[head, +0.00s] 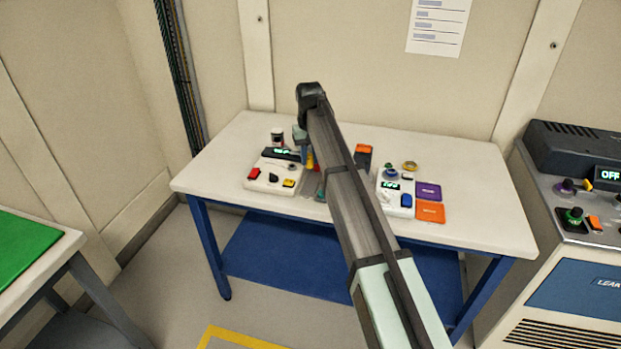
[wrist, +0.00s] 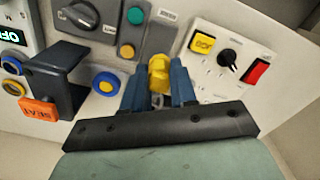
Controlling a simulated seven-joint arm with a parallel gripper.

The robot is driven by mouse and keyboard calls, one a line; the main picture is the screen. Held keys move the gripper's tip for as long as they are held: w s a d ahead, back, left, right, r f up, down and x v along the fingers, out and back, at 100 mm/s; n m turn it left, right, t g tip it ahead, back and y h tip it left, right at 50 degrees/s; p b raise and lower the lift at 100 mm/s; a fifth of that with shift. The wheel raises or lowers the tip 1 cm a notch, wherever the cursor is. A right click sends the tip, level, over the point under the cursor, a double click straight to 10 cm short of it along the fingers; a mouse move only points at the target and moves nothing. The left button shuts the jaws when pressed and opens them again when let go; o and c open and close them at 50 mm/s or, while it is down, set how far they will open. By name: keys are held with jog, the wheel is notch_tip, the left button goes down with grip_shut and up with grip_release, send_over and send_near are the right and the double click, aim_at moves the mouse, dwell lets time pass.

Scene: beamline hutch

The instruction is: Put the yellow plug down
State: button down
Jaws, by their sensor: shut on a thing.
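The yellow plug (wrist: 159,72) is between the two blue fingers of my gripper (wrist: 159,88) in the wrist view, and the fingers are shut on it. In the head view a small part of the yellow plug (head: 310,161) shows beside my arm, over the left part of the white table (head: 465,170). My arm hides most of the gripper there. Whether the plug touches anything below it cannot be told.
A white control box with red and yellow buttons (head: 270,178) is left of the arm. Another panel (head: 394,196) with a blue button is right of it, beside purple (head: 428,191) and orange (head: 430,212) squares. An orange-labelled bracket (wrist: 68,80) stands left in the wrist view. The table's right side is clear.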

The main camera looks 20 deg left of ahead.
aim_at(309, 155)
jog(key=shift+f, duration=4.2)
jog(key=shift+f, duration=0.1)
jog(key=c, duration=0.9)
grip_release()
notch_tip(309, 155, up, 12)
jog(key=shift+r, duration=0.15)
